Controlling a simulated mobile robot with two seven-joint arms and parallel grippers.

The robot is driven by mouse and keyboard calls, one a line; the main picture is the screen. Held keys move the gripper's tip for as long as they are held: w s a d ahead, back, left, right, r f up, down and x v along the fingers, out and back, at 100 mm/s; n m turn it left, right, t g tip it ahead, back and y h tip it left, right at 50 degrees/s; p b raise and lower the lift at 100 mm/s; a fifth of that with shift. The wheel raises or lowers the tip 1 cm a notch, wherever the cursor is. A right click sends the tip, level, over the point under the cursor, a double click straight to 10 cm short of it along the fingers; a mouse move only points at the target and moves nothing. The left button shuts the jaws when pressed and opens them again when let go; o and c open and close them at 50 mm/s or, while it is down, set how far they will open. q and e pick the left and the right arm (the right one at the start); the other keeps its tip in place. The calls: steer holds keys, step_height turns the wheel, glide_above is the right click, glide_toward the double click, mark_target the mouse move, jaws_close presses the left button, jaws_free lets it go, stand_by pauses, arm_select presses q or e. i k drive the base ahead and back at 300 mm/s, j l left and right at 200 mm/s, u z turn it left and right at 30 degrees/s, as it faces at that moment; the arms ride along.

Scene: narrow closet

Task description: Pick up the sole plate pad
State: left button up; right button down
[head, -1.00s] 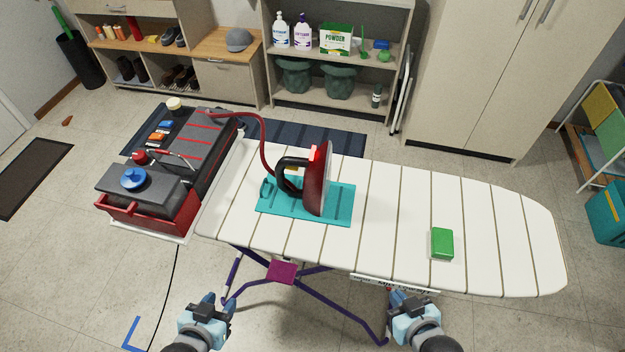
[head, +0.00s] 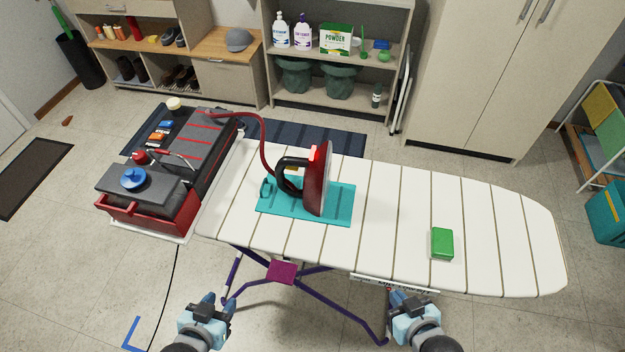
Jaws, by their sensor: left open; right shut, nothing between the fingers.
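A small green block-like pad (head: 442,243) lies on the right part of the white ironing board (head: 500,230). A red iron (head: 319,185) with a black handle stands on its heel on a flat teal mat (head: 338,207) at the board's left-middle. I cannot tell for sure whether the green pad or the teal mat is the sole plate pad. My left gripper (head: 217,304) is open and empty, in front of the board's left part. My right gripper (head: 408,299) is shut and empty, just in front of the board's near edge, left of and nearer than the green pad.
A red hose (head: 262,130) runs from the iron to the dark and red steam unit (head: 150,205) at the left. Purple legs (head: 330,300) stand under the board. Shelves (head: 330,55) and a tall cabinet (head: 480,70) stand behind. The board around the green pad is clear.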

mark_target(441, 247)
steer(key=z, duration=1.2)
